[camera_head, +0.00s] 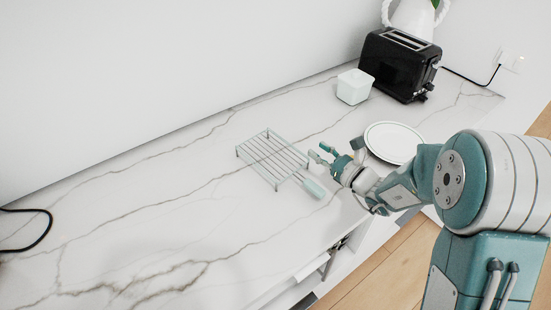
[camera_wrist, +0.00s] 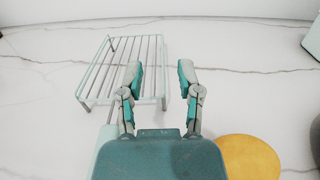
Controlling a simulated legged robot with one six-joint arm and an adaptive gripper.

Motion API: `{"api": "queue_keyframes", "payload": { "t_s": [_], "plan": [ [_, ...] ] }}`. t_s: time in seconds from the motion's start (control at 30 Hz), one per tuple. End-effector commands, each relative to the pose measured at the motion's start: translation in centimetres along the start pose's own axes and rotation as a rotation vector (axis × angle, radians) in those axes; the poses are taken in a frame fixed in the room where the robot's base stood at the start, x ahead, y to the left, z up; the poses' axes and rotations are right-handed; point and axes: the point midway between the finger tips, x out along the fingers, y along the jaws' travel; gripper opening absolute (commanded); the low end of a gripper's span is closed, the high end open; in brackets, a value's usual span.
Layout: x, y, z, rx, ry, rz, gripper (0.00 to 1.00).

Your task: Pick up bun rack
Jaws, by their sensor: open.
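The bun rack (camera_head: 270,157) is a wire rack with thin parallel bars and short legs, standing on the marble counter. A pale green handle (camera_head: 314,188) shows at its near right corner. In the wrist view the rack (camera_wrist: 128,68) lies ahead and to the left of the fingers, and its handle is partly hidden behind my gripper. My gripper (camera_head: 324,154) is open and empty, just right of the rack and apart from it in the head view. Its two fingers (camera_wrist: 160,80) are spread in the wrist view, the left one overlapping the rack's near right part.
A white plate (camera_head: 394,142) lies right of my gripper, partly behind my arm. A small white lidded box (camera_head: 354,86) and a black toaster (camera_head: 398,64) stand farther back. A yellow round thing (camera_wrist: 250,158) shows in the wrist view.

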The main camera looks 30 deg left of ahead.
Motion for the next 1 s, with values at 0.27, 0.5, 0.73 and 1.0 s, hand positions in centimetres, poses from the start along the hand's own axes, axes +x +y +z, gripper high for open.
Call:
{"api": "queue_keyframes", "payload": {
  "t_s": [0.27, 0.5, 0.73, 1.0],
  "plan": [
    [-0.3, -0.1, -5.3, 0.003, 0.001, 0.000, 0.46],
    [2.5, 0.0, -5.4, -0.002, 0.002, 0.001, 0.46],
    [5.6, 0.1, -5.4, -0.003, 0.002, 0.004, 0.46],
    [7.4, 0.0, -5.4, -0.001, 0.003, 0.001, 0.46]
  ]
}}
